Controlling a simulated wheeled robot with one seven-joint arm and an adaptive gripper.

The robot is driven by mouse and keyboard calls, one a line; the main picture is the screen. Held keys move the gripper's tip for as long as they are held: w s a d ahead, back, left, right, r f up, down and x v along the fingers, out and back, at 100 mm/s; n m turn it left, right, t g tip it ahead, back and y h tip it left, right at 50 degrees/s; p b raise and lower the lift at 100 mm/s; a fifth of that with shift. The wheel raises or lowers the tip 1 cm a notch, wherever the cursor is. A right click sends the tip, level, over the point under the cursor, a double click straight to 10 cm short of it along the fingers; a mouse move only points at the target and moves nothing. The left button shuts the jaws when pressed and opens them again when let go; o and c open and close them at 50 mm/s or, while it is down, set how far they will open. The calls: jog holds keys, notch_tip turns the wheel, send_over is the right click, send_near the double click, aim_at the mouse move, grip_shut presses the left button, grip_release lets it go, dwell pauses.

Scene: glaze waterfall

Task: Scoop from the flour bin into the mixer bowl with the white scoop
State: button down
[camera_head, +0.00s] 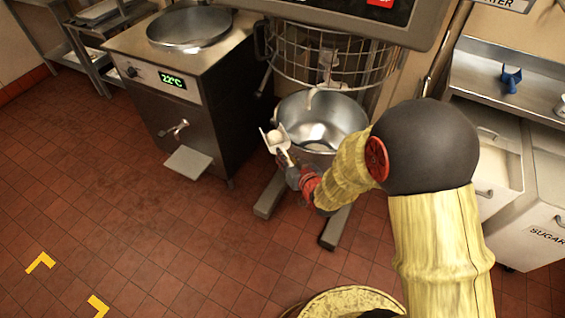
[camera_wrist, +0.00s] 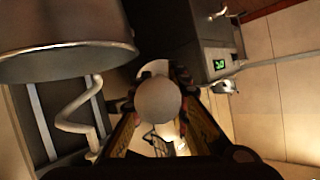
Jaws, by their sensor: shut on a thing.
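My gripper (camera_head: 288,165) is shut on the white scoop (camera_head: 268,143), beside the front left of the mixer bowl. The scoop holds a pale rounded lump. In the head view it appears just outside the bowl rim. The steel mixer bowl (camera_head: 341,112) sits under the wire guard, and its visible inside looks bare. In the wrist view, a round pale shape (camera_wrist: 158,100) shows between my gripper's fingers (camera_wrist: 157,125), and the bowl (camera_wrist: 70,62) is at upper left. A white bin (camera_head: 502,165) stands at right; its label is not visible, so I cannot tell if it is the flour bin.
The wire guard (camera_head: 330,62) and mixer head hang above the bowl. A steel machine (camera_head: 190,100) with a 22°C display stands to the left. A bin marked SUGAR (camera_head: 540,210) is at far right.

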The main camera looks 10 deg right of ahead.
jog(key=shift+w+a+r, duration=0.1)
jog(key=shift+w+a, duration=0.1)
jog(key=shift+w, duration=0.2)
jog(key=w+d+f+m+y+p, duration=0.1)
jog(key=w+d+m+y, duration=0.1)
jog(key=w+d+m, duration=0.1)
jog(key=w+d+f+m+t+y+p, duration=0.1)
jog(key=w+d+m+y+p, duration=0.1)
jog(key=w+d+m, duration=0.1)
jog(key=w+d+f+m+y+p, duration=0.1)
jog(key=w+d+m+y+p, duration=0.1)
jog(key=w+d+m, duration=0.2)
jog(key=shift+w+d+f+m+t+y, duration=0.1)
jog(key=shift+w+f+m+t+y, duration=0.1)
jog(key=shift+w+m, duration=0.2)
jog(key=shift+w+f+m+t+y, duration=0.1)
jog(key=shift+w+m+y, duration=0.15)
jog(key=shift+m, duration=0.15)
dwell(0.5)
dwell(0.7)
